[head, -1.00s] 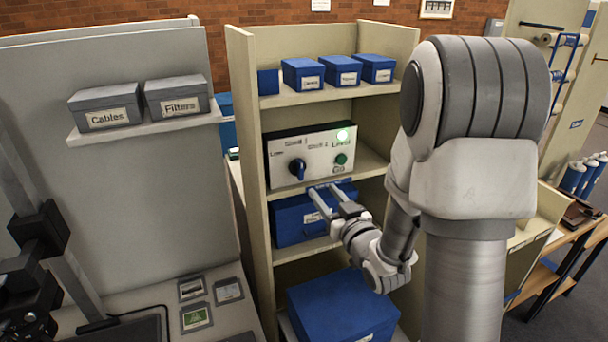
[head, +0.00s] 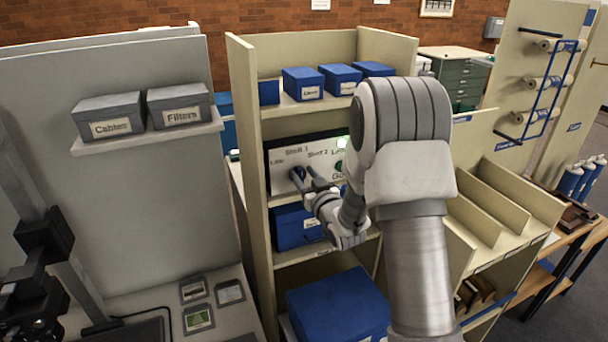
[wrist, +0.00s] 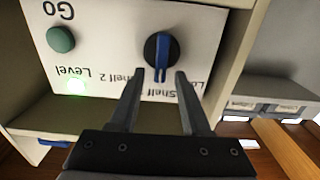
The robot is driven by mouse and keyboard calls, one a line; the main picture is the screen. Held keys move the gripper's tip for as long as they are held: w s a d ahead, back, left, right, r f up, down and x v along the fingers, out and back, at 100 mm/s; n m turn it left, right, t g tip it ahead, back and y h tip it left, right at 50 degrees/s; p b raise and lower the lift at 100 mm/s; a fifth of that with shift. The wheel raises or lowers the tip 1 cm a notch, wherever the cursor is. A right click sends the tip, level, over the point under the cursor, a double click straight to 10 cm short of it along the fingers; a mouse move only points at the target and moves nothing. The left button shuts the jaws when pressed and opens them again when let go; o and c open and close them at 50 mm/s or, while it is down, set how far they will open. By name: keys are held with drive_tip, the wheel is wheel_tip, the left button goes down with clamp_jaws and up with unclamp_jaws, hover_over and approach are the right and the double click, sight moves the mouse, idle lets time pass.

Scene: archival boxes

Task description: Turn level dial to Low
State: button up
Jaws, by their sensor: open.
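The control panel (head: 318,158) stands on a shelf of the beige cabinet. Its dial (wrist: 152,50) is a round black knob with a blue bar grip. In the wrist view, where the panel appears upside down, the bar is nearly vertical; which label it points at I cannot tell. In the head view my gripper (head: 304,172) partly hides the dial.
A green Go button (wrist: 61,39) and a lit green lamp (wrist: 75,87) are on the panel. A blue box (head: 293,228) sits on the shelf below, and a larger blue box (head: 338,306) lower down. Cabinet sides and shelf boards enclose the panel closely.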

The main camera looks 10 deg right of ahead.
clamp_jaws()
drive_tip(key=shift+f+n+b, duration=0.15)
drive_tip(key=shift+n+b, duration=0.15)
drive_tip(key=shift+b, duration=0.55)
drive_tip(key=b, duration=0.2)
drive_tip(key=n+b, duration=0.1)
drive_tip(key=b, duration=0.1)
drive_tip(key=shift+a+f+n, duration=0.2)
drive_tip(key=shift+a+n, duration=0.05)
drive_tip(key=shift+n, duration=0.05)
drive_tip(key=n+b, duration=0.3)
drive_tip(key=b, duration=0.4)
drive_tip(key=a+n+b, duration=0.1)
drive_tip(key=n+b, duration=0.3)
drive_tip(key=b, duration=0.3)
drive_tip(key=shift+s+a+f+n, duration=0.15)
drive_tip(key=shift+s+f+n, duration=0.05)
drive_tip(key=shift+n, duration=0.1)
drive_tip(key=shift+r+b, duration=0.15)
drive_tip(key=shift+b, duration=0.4)
